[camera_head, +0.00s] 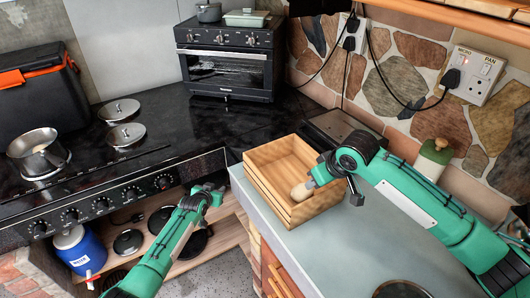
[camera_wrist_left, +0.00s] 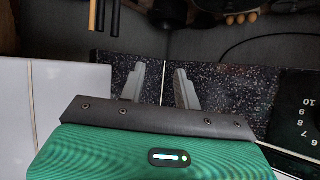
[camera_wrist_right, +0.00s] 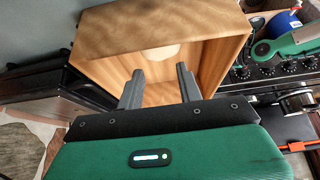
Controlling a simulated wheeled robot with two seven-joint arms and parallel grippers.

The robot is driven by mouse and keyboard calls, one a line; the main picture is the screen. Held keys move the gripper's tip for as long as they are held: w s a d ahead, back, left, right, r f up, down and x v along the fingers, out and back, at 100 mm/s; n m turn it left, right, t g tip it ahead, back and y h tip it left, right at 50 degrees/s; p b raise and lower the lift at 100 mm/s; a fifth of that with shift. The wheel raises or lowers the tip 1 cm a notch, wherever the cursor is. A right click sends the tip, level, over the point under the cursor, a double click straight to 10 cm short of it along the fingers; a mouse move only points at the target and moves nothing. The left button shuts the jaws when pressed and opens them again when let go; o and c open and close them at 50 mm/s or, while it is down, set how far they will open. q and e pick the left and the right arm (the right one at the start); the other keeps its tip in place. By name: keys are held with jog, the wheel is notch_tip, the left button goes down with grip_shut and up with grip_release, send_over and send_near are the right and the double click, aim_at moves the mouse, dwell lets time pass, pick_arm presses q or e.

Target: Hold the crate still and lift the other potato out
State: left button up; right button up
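The wooden crate (camera_head: 262,190) stands on the grey counter at centre; it also fills the top of the right wrist view (camera_wrist_right: 215,28). One pale brown potato (camera_head: 301,191) lies inside, near the right wall; its pale top shows faintly in the right wrist view (camera_wrist_right: 163,53). I cannot make out a second potato. My right gripper (camera_wrist_right: 157,71) is over the crate's right side, fingers apart, pointing towards the potato with nothing visibly between them. My left gripper (camera_head: 215,190) is left of the crate, apart from it; the left wrist view (camera_wrist_left: 160,70) shows its fingers open and empty.
A stove (camera_head: 125,185) with a pot (camera_head: 38,152) and lids stands left. A toaster oven (camera_head: 226,65) is behind. The counter (camera_head: 335,240) in front of the crate is clear.

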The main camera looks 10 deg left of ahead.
pick_arm(q)
jog(key=w+d+r+m+t+h, duration=0.15)
jog(key=w+r, duration=0.35)
jog(key=r, duration=0.7)
jog(key=w+d+r+m+t+h, duration=0.1)
jog(key=w+d+r, duration=0.3)
jog(key=r, duration=0.7)
jog(key=s+d+r+m+g+h, duration=0.2)
jog(key=d+r+m+g, duration=0.4)
jog(key=d, duration=0.4)
jog(key=r+m+g+y, duration=0.2)
jog(key=m+g+y, duration=0.5)
jog(key=m, duration=1.1)
send_over(265, 198)
jog(key=shift+w+f+n+g+h, duration=0.25)
jog(key=shift+w+g+h, duration=0.2)
jog(key=shift+g+h, duration=0.35)
jog(key=shift+s+a+f, duration=0.1)
jog(key=shift+f, duration=0.1)
notch_tip(265, 198, down, 13)
jog(key=shift+f, duration=0.15)
